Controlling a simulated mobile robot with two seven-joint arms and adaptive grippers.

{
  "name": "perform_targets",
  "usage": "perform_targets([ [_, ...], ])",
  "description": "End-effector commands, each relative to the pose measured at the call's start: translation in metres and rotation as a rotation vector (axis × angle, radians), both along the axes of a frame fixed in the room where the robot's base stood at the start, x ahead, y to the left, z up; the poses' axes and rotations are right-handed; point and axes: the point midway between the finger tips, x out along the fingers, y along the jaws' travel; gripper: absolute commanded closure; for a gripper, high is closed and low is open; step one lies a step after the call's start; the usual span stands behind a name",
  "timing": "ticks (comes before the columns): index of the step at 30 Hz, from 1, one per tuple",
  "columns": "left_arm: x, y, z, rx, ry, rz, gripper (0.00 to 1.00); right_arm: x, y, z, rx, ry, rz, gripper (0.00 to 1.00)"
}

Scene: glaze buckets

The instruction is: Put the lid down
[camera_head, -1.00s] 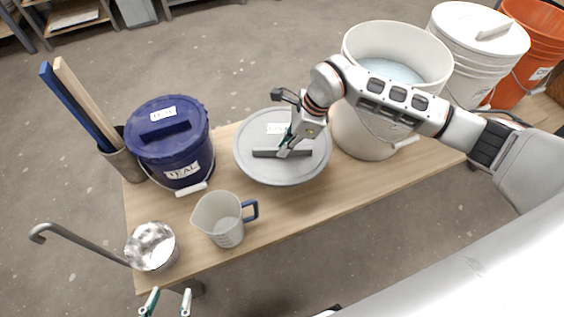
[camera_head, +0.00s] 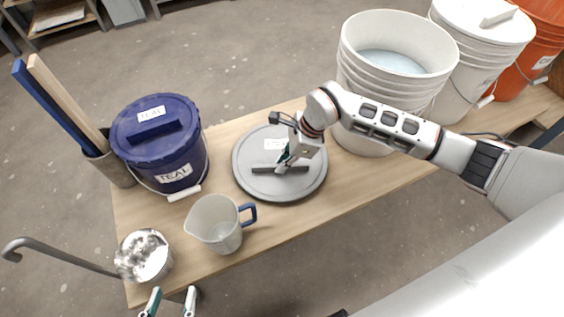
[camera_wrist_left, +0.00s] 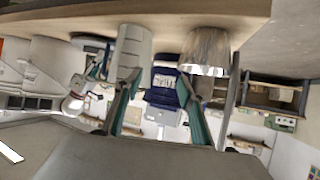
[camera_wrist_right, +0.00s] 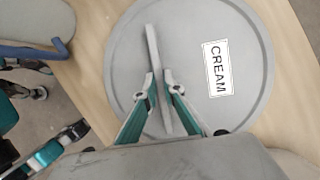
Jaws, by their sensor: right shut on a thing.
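The grey round lid (camera_head: 301,187) is at the middle of the wooden table in the head view, between the pitcher and the open white bucket. It looks flat on or just above the tabletop; I cannot tell if it touches. Its CREAM label shows in the right wrist view, where the lid (camera_wrist_right: 235,110) fills the middle. My right gripper (camera_head: 284,166) is shut on the lid's bar handle (camera_wrist_right: 153,55). My left gripper (camera_head: 168,303) is open and empty at the table's front edge, below the metal ladle.
The open white bucket (camera_head: 350,75) with pale liquid stands right of the lid. The teal-labelled blue bucket (camera_head: 165,160), pitcher (camera_head: 214,224) and ladle (camera_head: 144,256) stand left. A holder with two sticks (camera_head: 113,168) is at the far left. Bare table lies in front of the lid.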

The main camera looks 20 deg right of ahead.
Motion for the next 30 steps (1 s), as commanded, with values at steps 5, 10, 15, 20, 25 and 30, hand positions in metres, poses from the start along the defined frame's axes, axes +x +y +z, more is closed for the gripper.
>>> perform_targets([
  [5,-0.004,0.001,-0.005,0.007,0.012,-0.003,0.60,0.000,0.000,-0.002,0.000,0.000,0.001,0.76],
  [10,-0.007,0.004,-0.008,0.015,0.019,-0.005,0.60,0.000,0.000,-0.002,0.000,0.000,0.000,0.75],
  [15,-0.007,0.005,-0.009,0.018,0.020,-0.005,0.60,0.000,0.000,-0.002,0.000,0.000,0.000,0.75],
  [20,-0.003,0.005,-0.001,0.022,0.005,-0.006,0.60,0.001,-0.004,0.013,-0.002,-0.005,0.000,0.75],
  [25,0.001,0.011,0.001,0.056,-0.002,-0.011,0.60,-0.001,-0.016,0.047,-0.002,-0.015,-0.002,0.75],
  [30,-0.005,0.024,-0.007,0.102,0.018,-0.016,0.60,-0.007,-0.028,0.080,-0.002,-0.014,-0.001,0.75],
])
